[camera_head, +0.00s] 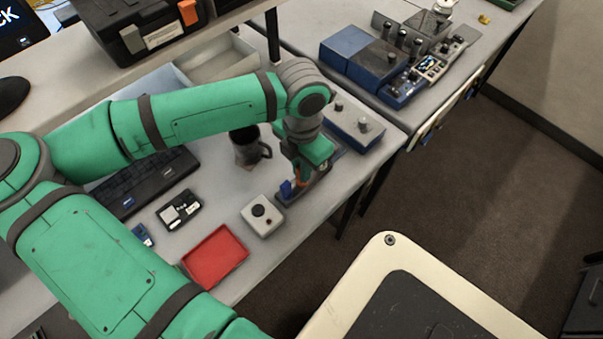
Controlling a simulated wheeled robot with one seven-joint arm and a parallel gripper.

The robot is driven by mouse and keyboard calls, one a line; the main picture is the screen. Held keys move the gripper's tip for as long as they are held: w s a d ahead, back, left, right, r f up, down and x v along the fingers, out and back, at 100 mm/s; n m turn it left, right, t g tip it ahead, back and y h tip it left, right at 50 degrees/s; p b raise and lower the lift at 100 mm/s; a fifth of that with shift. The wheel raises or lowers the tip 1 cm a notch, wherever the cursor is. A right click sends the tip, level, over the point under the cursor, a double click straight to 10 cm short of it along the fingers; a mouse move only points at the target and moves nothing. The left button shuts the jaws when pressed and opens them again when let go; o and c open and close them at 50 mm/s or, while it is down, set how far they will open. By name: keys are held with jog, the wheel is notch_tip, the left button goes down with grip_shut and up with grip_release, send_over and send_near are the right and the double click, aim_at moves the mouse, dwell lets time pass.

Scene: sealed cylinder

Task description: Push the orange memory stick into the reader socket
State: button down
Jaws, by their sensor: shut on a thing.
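My gripper (301,178) points down near the right edge of the desk, at the end of my green arm. It is shut on the orange memory stick (298,172), of which only a small part shows between the fingers. A low dark grey base (318,182) lies directly under the gripper, with a small blue block (286,188) at its near left end. This looks like the reader. Its socket is hidden, and I cannot tell whether the stick touches it or is inside it.
A grey box with a black knob (261,214) stands close to the left, and a red tray (214,256) lies nearer. A dark mug (248,150) stands behind. A blue-grey box (356,128) is at the back right. Bare desk lies between the mug and the knob box.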

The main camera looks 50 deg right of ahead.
jog(key=shift+w+a+r, duration=0.1)
jog(key=shift+a+r, duration=0.1)
jog(key=shift+r, duration=0.45)
jog(key=shift+s+d+r, duration=0.25)
jog(key=shift+r, duration=0.15)
jog(key=shift+w+a+r, duration=0.1)
jog(key=shift+r, duration=0.95)
